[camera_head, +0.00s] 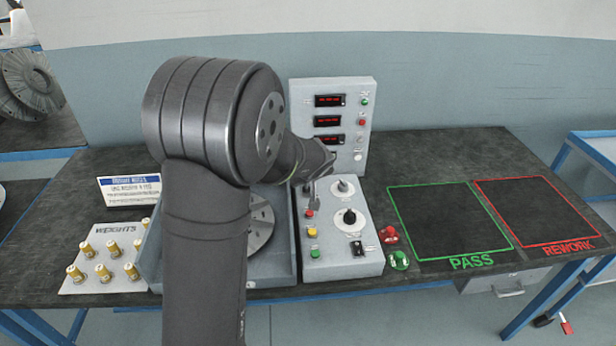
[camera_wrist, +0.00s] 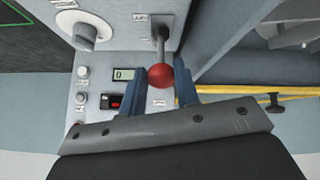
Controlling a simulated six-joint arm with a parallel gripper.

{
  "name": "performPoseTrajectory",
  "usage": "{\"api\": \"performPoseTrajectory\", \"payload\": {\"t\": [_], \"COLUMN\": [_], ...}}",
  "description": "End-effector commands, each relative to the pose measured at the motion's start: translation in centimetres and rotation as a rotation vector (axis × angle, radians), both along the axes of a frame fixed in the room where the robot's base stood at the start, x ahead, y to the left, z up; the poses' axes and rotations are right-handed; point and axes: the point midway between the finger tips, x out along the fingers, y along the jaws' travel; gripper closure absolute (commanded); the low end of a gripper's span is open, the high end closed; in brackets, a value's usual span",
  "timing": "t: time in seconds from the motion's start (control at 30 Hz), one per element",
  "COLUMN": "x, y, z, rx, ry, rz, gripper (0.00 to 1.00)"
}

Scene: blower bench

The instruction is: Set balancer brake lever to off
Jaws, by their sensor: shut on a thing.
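The brake lever (camera_wrist: 160,47) is a grey rod ending in a red ball knob (camera_wrist: 160,76) in the wrist view. It rises from a slot in the grey control box. My gripper (camera_wrist: 160,90) has its two blue fingers on either side of the red knob, shut on it. In the head view my gripper (camera_head: 314,178) is over the upper left of the sloped control box (camera_head: 343,262), and the arm and gripper hide most of the lever there. The slot's labels are too small to read.
An upright panel with red displays (camera_head: 363,92) stands behind the box. A grey dial (camera_head: 343,187) and a black dial (camera_head: 349,217) sit beside the lever. The open tray with a metal disc (camera_head: 262,222) is at left. Green PASS (camera_head: 450,222) and red REWORK (camera_head: 536,210) areas are empty.

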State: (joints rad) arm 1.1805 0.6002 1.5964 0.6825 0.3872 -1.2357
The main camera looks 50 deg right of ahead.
Motion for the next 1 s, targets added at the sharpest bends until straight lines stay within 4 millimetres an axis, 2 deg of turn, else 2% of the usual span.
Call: {"api": "performPoseTrajectory", "payload": {"t": [0.03,0.23,0.27,0.33,0.37,0.73,0.87,1.0], "x": [-0.2,-0.2,-0.2,-0.2,-0.1,-0.3,-1.0,-2.1], "y": [0.7,0.7,0.7,0.6,0.6,0.6,1.2,2.2], "z": [-1.1,-1.1,-1.1,-1.0,-0.9,-0.1,1.1,3.2], "rx": [0.025,0.026,0.025,0.023,0.021,0.012,0.01,0.008], "ry": [0.01,0.01,0.009,0.008,0.008,0.005,0.003,0.003], "rz": [0.006,0.006,0.006,0.006,0.005,0.002,0.001,0.0], "gripper": [1.0,1.0,0.65,0.51,0.49,0.49,0.49,0.49]}}
